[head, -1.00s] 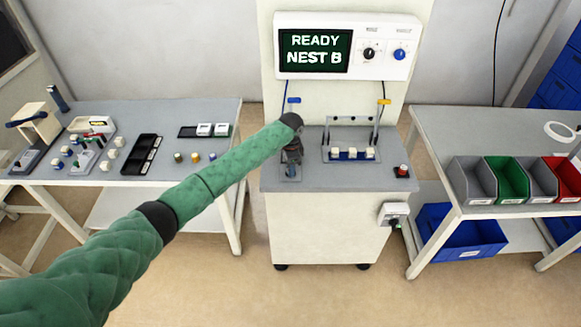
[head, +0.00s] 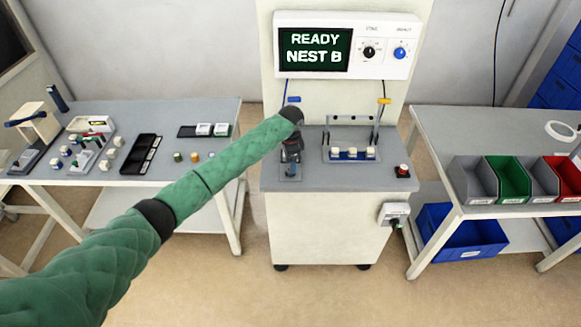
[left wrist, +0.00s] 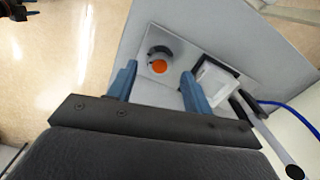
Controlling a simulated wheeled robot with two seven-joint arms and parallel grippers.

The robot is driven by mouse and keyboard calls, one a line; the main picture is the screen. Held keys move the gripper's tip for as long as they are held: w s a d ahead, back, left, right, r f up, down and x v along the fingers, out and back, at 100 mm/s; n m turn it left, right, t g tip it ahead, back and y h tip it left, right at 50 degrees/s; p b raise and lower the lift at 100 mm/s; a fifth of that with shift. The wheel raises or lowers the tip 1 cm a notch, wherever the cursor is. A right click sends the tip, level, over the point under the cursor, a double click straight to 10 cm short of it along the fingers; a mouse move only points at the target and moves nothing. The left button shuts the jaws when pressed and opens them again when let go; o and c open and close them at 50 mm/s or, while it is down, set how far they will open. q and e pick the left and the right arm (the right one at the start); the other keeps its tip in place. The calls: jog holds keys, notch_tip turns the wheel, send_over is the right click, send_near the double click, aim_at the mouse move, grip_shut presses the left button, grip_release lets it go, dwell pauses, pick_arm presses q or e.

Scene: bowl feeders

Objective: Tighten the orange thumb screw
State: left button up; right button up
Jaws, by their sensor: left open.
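The orange thumb screw (left wrist: 159,67) shows in the left wrist view as a round orange top beside a dark curved part, on a light grey plate (left wrist: 150,40). My left gripper (left wrist: 160,69) is open, its two blue fingers on either side of the screw in the picture. I cannot tell how far above the screw the fingertips are. In the head view my left gripper (head: 291,170) points down over the left part of the machine's top (head: 330,178). It hides the screw there. My right gripper does not show.
A white square part in a dark frame (left wrist: 213,82) lies close beside the right finger. The fixture with white cubes (head: 352,154) and a red button (head: 402,171) stand to the right. The screen (head: 314,49) reads READY NEST B. Tables stand on both sides.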

pick_arm(q)
jog(key=shift+r+b, duration=0.8)
jog(key=shift+r, duration=2)
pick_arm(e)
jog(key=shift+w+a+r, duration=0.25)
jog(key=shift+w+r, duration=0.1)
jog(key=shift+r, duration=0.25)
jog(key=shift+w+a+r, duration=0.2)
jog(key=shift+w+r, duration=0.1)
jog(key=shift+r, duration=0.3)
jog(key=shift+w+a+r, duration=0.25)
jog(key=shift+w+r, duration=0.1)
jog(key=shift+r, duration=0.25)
